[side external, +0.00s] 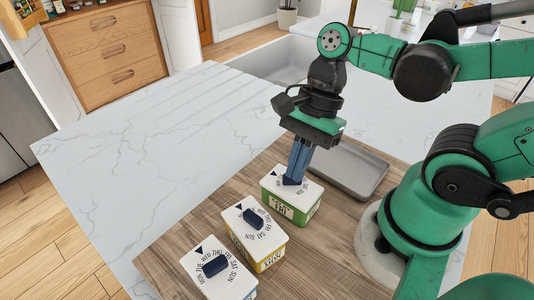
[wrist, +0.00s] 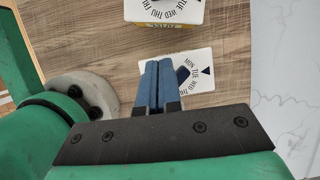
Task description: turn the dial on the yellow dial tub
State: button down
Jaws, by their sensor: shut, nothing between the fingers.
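The yellow dial tub (side external: 268,240) stands in the middle of a row of three tubs in the side view. It has a white lid with day names around a dark blue dial (side external: 254,219), and a yellow side label. In the wrist view part of this tub (wrist: 165,10) shows at the top edge, its dial cut off. My gripper (side external: 292,181) is shut and empty, pointing down over the neighbouring green tub (side external: 304,211), beside that tub's dial (wrist: 183,76). Whether the fingertips touch it, I cannot tell. The fingers also show in the wrist view (wrist: 158,65).
A third tub (side external: 236,278) with a blue side stands at the front of the row. A shallow grey tray (side external: 352,163) lies behind the green tub. All stand on a wooden board (side external: 170,256) on a white marble counter (side external: 120,140), which is clear at left.

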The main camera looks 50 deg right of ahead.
aim_at(264, 228)
jog(key=x, duration=0.3)
jog(key=shift+a+f, duration=0.3)
jog(key=shift+a, duration=1.85)
jog(key=shift+s+a, duration=0.2)
jog(key=shift+a, duration=0.45)
jog(key=shift+w+d, duration=0.1)
jog(key=shift+w, duration=0.05)
